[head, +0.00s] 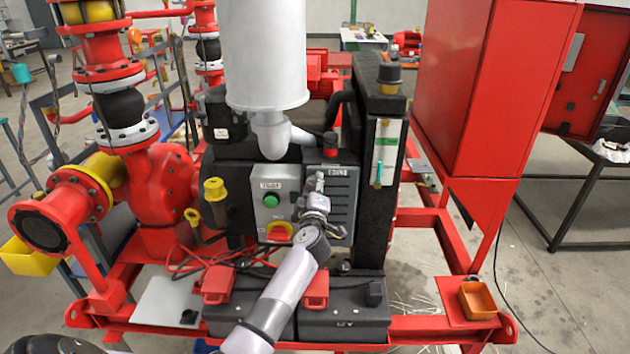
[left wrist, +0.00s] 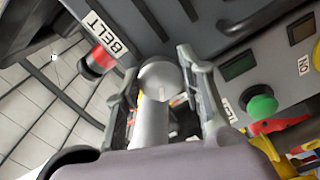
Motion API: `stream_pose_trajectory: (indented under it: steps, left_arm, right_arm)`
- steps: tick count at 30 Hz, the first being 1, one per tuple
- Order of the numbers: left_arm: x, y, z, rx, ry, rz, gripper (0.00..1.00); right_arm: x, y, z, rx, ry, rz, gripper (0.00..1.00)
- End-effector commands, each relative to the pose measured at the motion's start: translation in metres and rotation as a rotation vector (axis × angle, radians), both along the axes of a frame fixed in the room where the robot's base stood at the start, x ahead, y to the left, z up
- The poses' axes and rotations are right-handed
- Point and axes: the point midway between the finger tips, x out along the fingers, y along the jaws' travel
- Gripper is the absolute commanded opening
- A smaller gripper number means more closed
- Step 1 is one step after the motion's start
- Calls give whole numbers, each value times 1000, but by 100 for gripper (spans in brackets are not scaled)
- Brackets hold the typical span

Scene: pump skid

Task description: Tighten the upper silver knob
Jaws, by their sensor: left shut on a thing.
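The upper silver knob (left wrist: 160,80) has a round pale face and sits between the two fingers of my left gripper (left wrist: 162,95) in the left wrist view. The fingers are closed on it from both sides. In the head view my left gripper (head: 316,186) is at the dark louvred panel (head: 345,190), right of the grey control box, and mostly hides the knob. A small silver part (head: 338,232) shows just below the gripper; I cannot tell whether it is another knob. My right gripper is in neither view.
Left of the gripper, the grey control box has a green button (head: 270,201) and a red-and-yellow switch (head: 279,232). A red cap (head: 330,151) is just above, near the BELT label. A tall red cabinet (head: 490,90) stands right. An orange tray (head: 477,301) is front right.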

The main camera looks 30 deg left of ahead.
Motion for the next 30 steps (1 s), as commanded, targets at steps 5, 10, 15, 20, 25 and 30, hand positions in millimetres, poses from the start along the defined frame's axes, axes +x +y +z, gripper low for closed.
stream_pose_trajectory:
  steps: [5,10,15,20,25,30]
  left_arm:
    - [0,0,2,-147,-87,1,9]
    - [0,0,2,-284,-171,2,9]
    - [0,0,2,-423,-256,2,9]
    - [0,0,2,-553,-336,2,9]
    - [0,0,2,-690,-421,3,9]
    - [0,0,2,-829,-505,3,9]
  right_arm:
    - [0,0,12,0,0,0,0]
    - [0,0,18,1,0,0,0]
    - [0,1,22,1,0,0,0]
    - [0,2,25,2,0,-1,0]
    - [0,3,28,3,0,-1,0]
    - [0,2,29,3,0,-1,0]
